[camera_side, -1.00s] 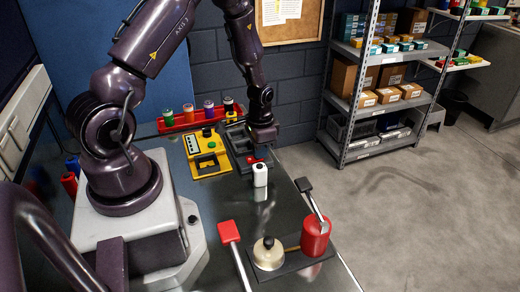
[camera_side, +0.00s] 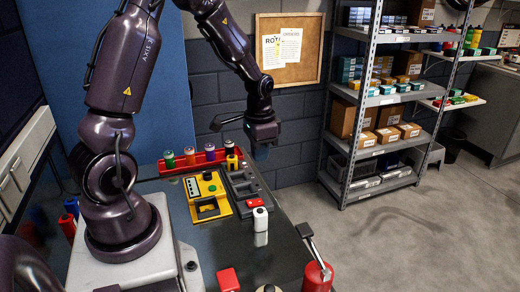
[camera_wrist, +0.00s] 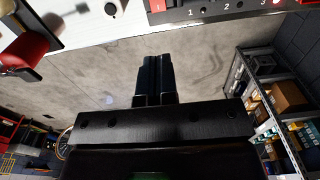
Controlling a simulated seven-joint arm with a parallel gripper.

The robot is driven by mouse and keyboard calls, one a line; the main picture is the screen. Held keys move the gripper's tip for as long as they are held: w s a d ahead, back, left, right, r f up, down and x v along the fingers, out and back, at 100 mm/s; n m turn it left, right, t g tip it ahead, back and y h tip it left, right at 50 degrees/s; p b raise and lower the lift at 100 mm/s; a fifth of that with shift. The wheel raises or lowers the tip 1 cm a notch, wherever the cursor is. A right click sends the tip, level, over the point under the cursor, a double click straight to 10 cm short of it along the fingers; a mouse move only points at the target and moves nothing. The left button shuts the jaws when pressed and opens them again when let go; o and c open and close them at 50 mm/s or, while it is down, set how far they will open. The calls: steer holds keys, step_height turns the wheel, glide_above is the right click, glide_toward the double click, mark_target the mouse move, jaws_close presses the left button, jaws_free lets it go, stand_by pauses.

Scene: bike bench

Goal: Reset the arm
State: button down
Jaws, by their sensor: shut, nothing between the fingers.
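My gripper (camera_side: 261,153) is raised above the far right part of the bench in the side view. In the wrist view its dark fingers (camera_wrist: 154,78) are together with nothing between them.
A red rack (camera_side: 180,168) holds several coloured cylinders at the back. A metal shelf (camera_side: 345,150) with boxes stands right. Open floor lies between.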

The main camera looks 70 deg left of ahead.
steer(key=s+d+r+t, duration=0.2)
steer(key=s+d+r, duration=0.3)
steer(key=d+r, duration=0.3)
steer(key=s+d+r+t, duration=0.3)
steer(key=s+d+r, duration=0.3)
steer(key=r, duration=0.5)
steer(key=shift+s+d, duration=0.2)
steer(key=shift+d, duration=0.9)
steer(key=shift+r, duration=0.1)
